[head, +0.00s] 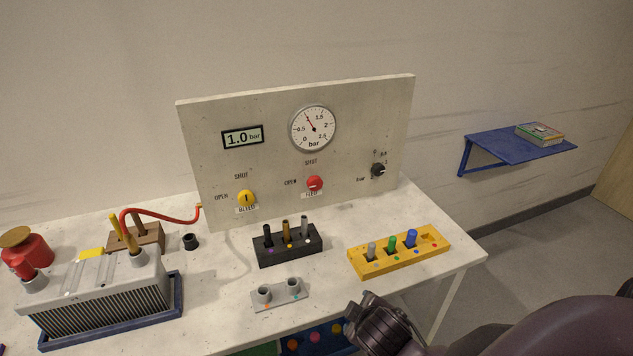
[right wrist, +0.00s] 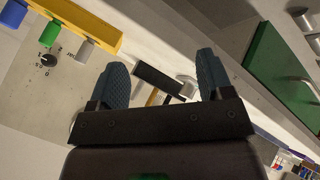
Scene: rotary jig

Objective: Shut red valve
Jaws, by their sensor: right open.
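The red valve (head: 315,183) is a round knob low on the middle of the upright panel, under the gauge. SHUT is printed above it and OPEN to its left. Its light mark looks roughly level, toward OPEN, though it is small. My right gripper (right wrist: 160,72) is open and empty in the right wrist view, with a dark block beyond its fingers. In the head view the right arm's end is at the bottom, in front of the table and well short of the panel. My left gripper is out of view.
A yellow valve (head: 246,198) and a black knob (head: 378,171) flank the red one. The gauge (head: 312,128) reads about 1 bar. A black block (head: 288,250), a yellow rack (head: 400,258) and a grey holder (head: 279,298) stand on the table before the panel.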

